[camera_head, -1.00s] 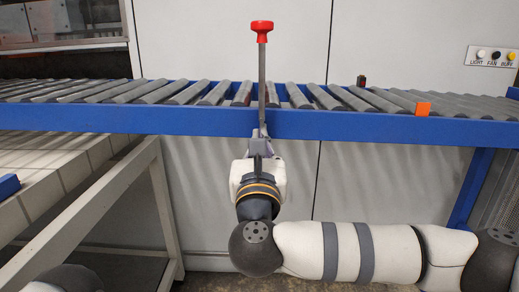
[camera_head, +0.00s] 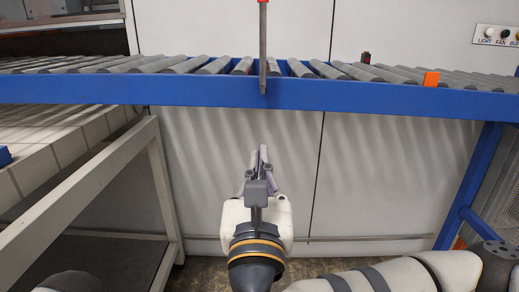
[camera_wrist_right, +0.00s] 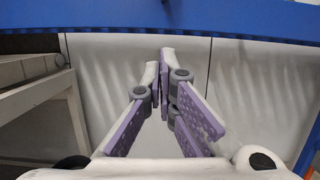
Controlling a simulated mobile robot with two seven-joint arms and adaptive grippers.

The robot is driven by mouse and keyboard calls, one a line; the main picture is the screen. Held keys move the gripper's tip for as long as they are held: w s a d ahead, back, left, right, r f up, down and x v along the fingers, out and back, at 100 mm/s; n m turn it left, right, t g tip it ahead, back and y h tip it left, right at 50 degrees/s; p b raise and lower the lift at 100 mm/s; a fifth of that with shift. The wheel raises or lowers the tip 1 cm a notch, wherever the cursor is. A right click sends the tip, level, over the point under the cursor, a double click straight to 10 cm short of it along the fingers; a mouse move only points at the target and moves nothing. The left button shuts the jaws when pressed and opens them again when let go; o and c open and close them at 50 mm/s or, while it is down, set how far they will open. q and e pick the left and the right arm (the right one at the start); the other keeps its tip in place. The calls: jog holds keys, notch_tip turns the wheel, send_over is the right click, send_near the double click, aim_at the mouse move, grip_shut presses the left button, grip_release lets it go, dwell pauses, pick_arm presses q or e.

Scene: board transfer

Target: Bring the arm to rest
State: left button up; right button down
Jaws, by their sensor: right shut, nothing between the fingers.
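My right gripper (camera_head: 259,152) is in the lower middle of the head view, in front of and below the blue conveyor rail. Its fingers are closed together with nothing between them. In the right wrist view the purple-padded fingers (camera_wrist_right: 163,55) meet at their tips, with the white panel behind. My right arm comes in from the lower right. My left gripper is not in view; only a dark rounded part of mine shows at the lower left.
A blue-framed roller conveyor (camera_head: 370,96) spans the view. A grey lever (camera_head: 263,50) stands at its front rail, apart from the gripper. A pale table frame (camera_head: 90,195) stands left.

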jog(key=shift+s, duration=0.15)
jog(key=s+a+f+n+g+y+p, duration=0.2)
jog(key=s+a+f+n+g+y, duration=0.3)
jog(key=s+f+n, duration=0.5)
jog(key=s+a+f+n+g+y+p, duration=0.35)
jog(key=s+f+n+g+y, duration=0.2)
jog(key=s+f+n, duration=0.45)
jog(key=s+d+f+n+g+h+p, duration=0.1)
jog(key=s+d+f+n+g+h, duration=0.2)
jog(key=s+d+f+n+g, duration=0.5)
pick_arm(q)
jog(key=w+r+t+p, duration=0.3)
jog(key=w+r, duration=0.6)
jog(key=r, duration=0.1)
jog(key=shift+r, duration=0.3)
pick_arm(e)
jog(key=s+d+f+n+g+h, duration=0.1)
jog(key=s+d+n+g+h, duration=0.1)
jog(key=s+d, duration=0.6)
jog(key=s+d+f+n+g+h, duration=0.1)
jog(key=s+d+n+h, duration=0.4)
jog(key=d, duration=1.1)
jog(key=s+g, duration=0.1)
jog(key=s, duration=0.2)
jog(key=shift+s+n+g, duration=0.3)
jog(key=shift+g, duration=0.05)
jog(key=shift+h, duration=0.25)
